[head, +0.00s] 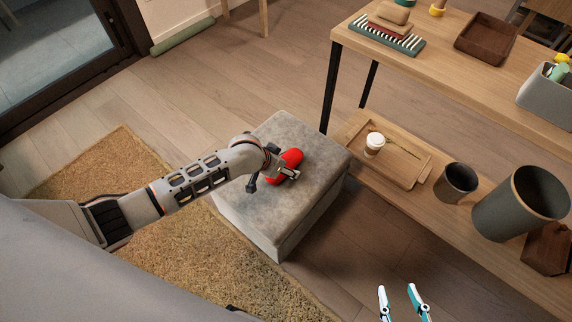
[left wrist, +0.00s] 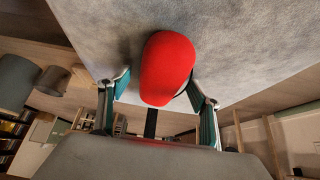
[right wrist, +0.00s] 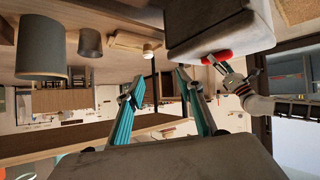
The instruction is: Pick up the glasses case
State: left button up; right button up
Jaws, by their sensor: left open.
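The red glasses case (head: 290,160) lies on top of a grey ottoman (head: 262,209). My left gripper (head: 272,170) is over the ottoman, right at the case. In the left wrist view the case (left wrist: 167,68) sits between the two spread fingers of the left gripper (left wrist: 160,92). The right finger is close to the case and a gap shows at the left finger; I cannot tell whether either touches. In the right wrist view the case (right wrist: 217,57) shows at the ottoman's edge. My right gripper (head: 402,303) is open and empty, low in the head view, away from the case.
A wooden shelf table (head: 470,75) stands on the right. Its lower shelf bears a tray (head: 408,170) with a white cup (head: 375,143), a small dark pot (head: 456,182) and a large grey bin (head: 519,203). A shag rug (head: 130,190) lies left of the ottoman.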

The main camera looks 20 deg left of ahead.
pick_arm(q)
jog(key=shift+w+r, duration=0.1)
jog(key=shift+r, duration=0.05)
jog(key=shift+c, duration=0.7)
jog(key=c, duration=1.2)
